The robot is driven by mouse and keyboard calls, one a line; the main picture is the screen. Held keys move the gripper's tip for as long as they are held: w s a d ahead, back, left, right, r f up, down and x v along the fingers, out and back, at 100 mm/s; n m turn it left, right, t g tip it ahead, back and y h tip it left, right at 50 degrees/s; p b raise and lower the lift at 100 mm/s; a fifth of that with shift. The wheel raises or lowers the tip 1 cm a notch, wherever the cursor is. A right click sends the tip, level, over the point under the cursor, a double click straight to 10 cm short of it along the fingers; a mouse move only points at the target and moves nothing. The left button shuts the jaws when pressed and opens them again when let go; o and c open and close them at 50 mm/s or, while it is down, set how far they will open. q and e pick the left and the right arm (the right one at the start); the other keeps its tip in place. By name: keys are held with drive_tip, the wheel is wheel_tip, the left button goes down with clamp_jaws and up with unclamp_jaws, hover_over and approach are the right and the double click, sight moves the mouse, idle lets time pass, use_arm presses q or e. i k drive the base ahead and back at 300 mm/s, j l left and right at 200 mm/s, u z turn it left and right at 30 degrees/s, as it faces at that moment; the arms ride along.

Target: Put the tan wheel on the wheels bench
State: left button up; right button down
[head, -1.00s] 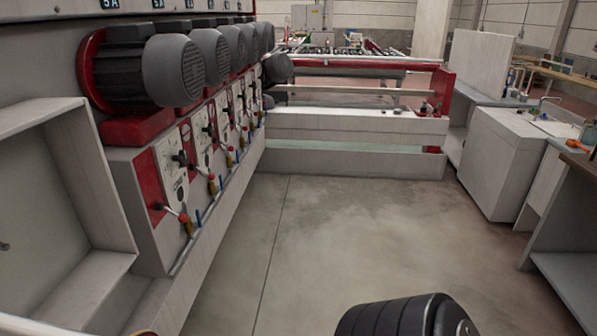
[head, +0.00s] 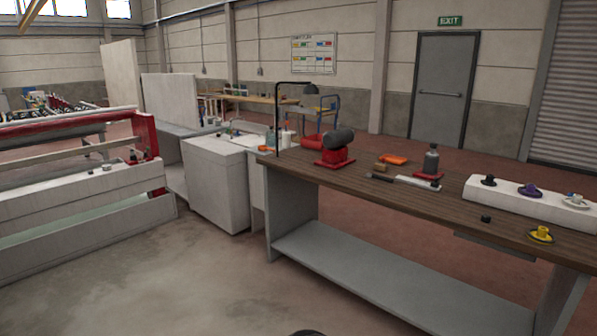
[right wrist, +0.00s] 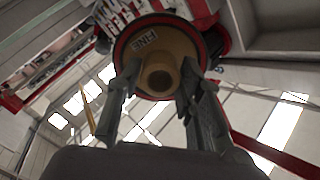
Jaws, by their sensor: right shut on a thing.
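The tan wheel (right wrist: 153,57) shows in the right wrist view, a tan disc with a dark and red rim, a round hub and a label reading FINE. My right gripper (right wrist: 160,78) is shut on it, with one finger on each side of the hub. The wheels bench (head: 390,205) is at the right in the head view. It has a dark wooden top and a grey lower shelf, and stands some way ahead of me. My left gripper is in neither current view.
On the bench, a white rack (head: 515,200) holds a black, a purple and a pale wheel. A yellow wheel (head: 541,235) and a small black piece (head: 486,219) lie before it. The floor (head: 200,285) is clear.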

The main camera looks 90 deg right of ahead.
sight(438, 206)
drive_tip(key=k+l+z, duration=0.15)
drive_tip(key=l+z, duration=0.25)
drive_tip(key=k+l+z, duration=0.1)
drive_tip(key=l+z, duration=0.3)
drive_tip(key=l, duration=0.15)
drive_tip(key=l+z, duration=0.4)
drive_tip(key=l, duration=0.15)
drive_tip(key=l+z, duration=0.45)
drive_tip(key=i+l, duration=0.1)
drive_tip(key=l, duration=0.7)
drive_tip(key=i+l+z, duration=0.1)
drive_tip(key=l, duration=0.3)
drive_tip(key=i+l, duration=0.15)
drive_tip(key=l, duration=0.25)
drive_tip(key=i+l, duration=0.1)
drive_tip(key=l, duration=0.3)
drive_tip(key=i+l+z, duration=0.1)
drive_tip(key=l, duration=0.25)
drive_tip(key=i+l, duration=0.1)
drive_tip(key=l, duration=0.3)
drive_tip(key=i+l, duration=0.15)
drive_tip(key=l, duration=0.25)
drive_tip(key=z, duration=0.05)
